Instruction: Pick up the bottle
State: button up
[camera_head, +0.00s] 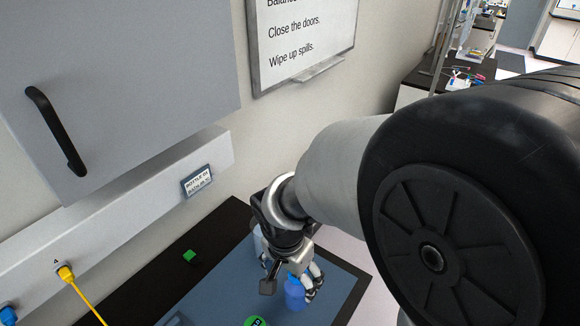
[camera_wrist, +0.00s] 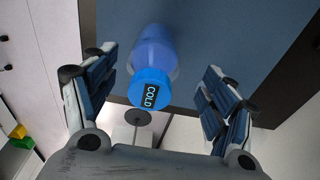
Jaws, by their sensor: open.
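A blue bottle (camera_head: 295,292) stands on a blue-grey mat (camera_head: 345,284) on the dark bench, at the bottom centre of the head view. In the wrist view the bottle (camera_wrist: 155,55) shows between the fingers, with its bright blue cap (camera_wrist: 150,88) marked "COLD" towards the camera. My gripper (camera_head: 291,282) is right at the bottle in the head view, and its fingers partly hide it. In the wrist view my gripper (camera_wrist: 158,98) is open, with a finger on each side of the bottle and visible gaps to both.
A green cube (camera_head: 189,256) lies on the dark bench left of the mat. A green round lid (camera_head: 255,321) shows at the bottom edge. A grey wall cabinet (camera_head: 120,80) hangs at the left. A yellow cable (camera_head: 68,276) runs from a wall socket.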

aim_at(297, 289)
notch_tip(297, 289, down, 2)
jog(key=shift+w+d+f, duration=0.1)
jog(key=shift+w+d, duration=0.05)
jog(key=f+b, duration=0.1)
jog(key=f, duration=0.1)
jog(key=d+f+b, duration=0.1)
jog(key=f, duration=0.1)
jog(key=shift+f, duration=0.1)
jog(key=shift+f+b, duration=0.3)
jog(key=shift+f, duration=0.1)
jog(key=shift+c, duration=0.3)
jog(key=shift+r, duration=0.1)
jog(key=c, duration=1.3)
notch_tip(297, 289, up, 20)
jog(key=p, duration=0.6)
jog(key=shift+p, duration=0.35)
